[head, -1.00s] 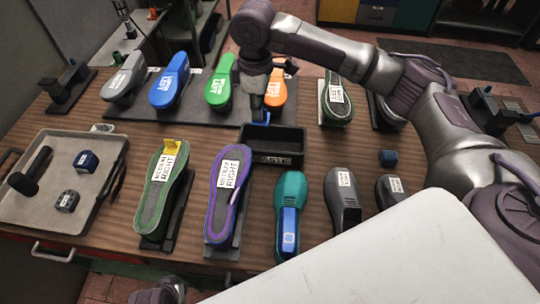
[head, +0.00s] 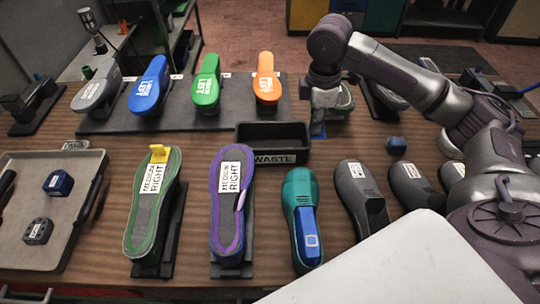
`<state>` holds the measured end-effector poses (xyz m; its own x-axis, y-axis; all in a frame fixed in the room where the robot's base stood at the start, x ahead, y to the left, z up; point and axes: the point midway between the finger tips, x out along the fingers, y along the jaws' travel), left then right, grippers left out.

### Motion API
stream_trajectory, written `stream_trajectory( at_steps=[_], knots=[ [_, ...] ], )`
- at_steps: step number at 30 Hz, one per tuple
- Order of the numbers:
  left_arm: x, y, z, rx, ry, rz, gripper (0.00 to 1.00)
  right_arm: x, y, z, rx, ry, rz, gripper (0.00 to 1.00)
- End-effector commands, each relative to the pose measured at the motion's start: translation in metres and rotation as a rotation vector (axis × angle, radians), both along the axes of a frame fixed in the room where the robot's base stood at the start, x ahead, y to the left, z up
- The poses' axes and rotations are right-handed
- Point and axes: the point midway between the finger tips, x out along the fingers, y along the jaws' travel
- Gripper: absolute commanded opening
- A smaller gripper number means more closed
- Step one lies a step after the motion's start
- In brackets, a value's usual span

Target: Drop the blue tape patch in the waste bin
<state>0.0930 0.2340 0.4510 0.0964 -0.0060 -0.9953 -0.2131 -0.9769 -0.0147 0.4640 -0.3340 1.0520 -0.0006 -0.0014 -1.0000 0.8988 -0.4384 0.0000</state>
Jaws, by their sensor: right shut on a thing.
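The black waste bin (head: 272,158), labelled WASTE, stands at the middle of the table, open at the top. My right gripper (head: 321,117) points down just right of the bin's back right corner. It is shut on the blue tape patch (head: 318,131), of which a small blue piece shows below the fingertips. The patch is beside the bin in the picture, not over its opening. I cannot tell its exact height. My left gripper is not in view.
A green insole (head: 152,205) and a purple insole (head: 232,205) stand in front of the bin, with a teal shoe form (head: 300,190) to their right. Coloured forms line a dark mat (head: 190,122) behind. A small blue block (head: 396,145) lies right. A grey tray (head: 75,170) is left.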

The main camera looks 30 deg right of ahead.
Motion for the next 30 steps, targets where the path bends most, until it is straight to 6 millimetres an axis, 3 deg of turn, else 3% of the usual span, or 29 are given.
stream_trajectory(
  at_steps=[5, 18, 25, 30],
  knots=[
    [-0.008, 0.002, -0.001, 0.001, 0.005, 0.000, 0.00, 0.007, 0.007, -0.008, 0.003, 0.002, 0.007, 0.00],
    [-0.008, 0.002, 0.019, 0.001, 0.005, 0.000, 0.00, 0.072, 0.071, -0.062, 0.002, 0.000, 0.004, 0.00],
    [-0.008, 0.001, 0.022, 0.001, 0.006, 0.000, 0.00, 0.081, 0.079, -0.077, 0.000, 0.001, 0.003, 0.00],
    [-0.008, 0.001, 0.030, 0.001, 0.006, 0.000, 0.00, 0.080, 0.079, -0.101, 0.000, 0.002, 0.004, 0.00]
  ],
)
